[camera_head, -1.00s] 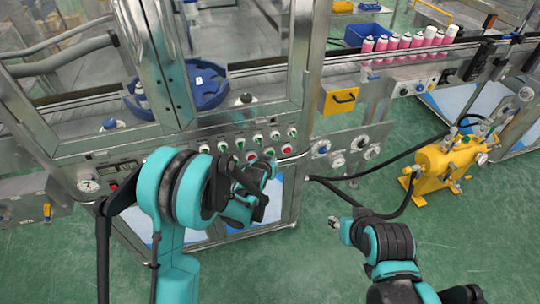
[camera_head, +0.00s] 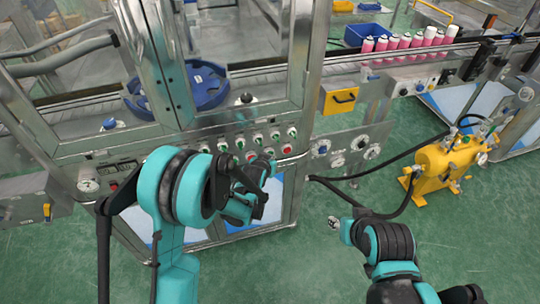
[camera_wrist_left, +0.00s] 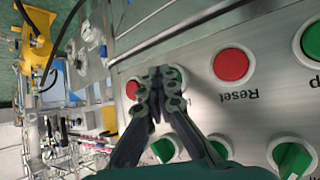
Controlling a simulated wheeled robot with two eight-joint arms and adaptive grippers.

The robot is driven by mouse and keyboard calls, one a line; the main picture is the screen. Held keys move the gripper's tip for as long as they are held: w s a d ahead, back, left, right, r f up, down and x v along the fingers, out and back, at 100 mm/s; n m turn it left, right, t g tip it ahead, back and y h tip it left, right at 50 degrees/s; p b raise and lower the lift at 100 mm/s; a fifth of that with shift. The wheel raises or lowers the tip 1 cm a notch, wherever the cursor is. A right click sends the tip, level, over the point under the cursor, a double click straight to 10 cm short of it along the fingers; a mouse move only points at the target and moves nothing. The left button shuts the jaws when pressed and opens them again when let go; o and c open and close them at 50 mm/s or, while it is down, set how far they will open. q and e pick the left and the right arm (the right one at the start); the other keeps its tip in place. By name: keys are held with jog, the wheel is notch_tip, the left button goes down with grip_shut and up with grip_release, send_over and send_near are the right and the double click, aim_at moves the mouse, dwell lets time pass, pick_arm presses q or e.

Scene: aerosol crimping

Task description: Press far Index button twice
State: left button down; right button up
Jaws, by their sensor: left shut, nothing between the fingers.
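The control panel (camera_head: 232,140) on the machine front carries rows of red and green buttons and knobs. My left gripper (camera_head: 267,166) is shut and empty, just in front of the panel's lower right part. In the left wrist view, the left gripper's fingertips (camera_wrist_left: 158,76) cover part of a green button (camera_wrist_left: 179,73). It lies between a red button (camera_wrist_left: 132,89) and the red Reset button (camera_wrist_left: 231,65). Whether the tips touch it cannot be told. No Index label is readable. My right gripper (camera_head: 335,222) hangs over the floor, away from the panel; its jaw state is unclear.
Green knobs (camera_wrist_left: 292,158) and another green button (camera_wrist_left: 312,41) sit near the left gripper. A yellow pump unit (camera_head: 440,165) with black hoses stands at the right. Pink cans (camera_head: 405,42) line the conveyor behind.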

pick_arm(q)
jog(key=shift+s+d, duration=0.25)
jog(key=shift+s, duration=0.5)
jog(key=s, duration=0.1)
jog(key=s+d, duration=0.1)
jog(key=s, duration=0.2)
jog(key=shift+s+d, duration=0.3)
jog(key=shift+s, duration=0.1)
dwell(0.6)
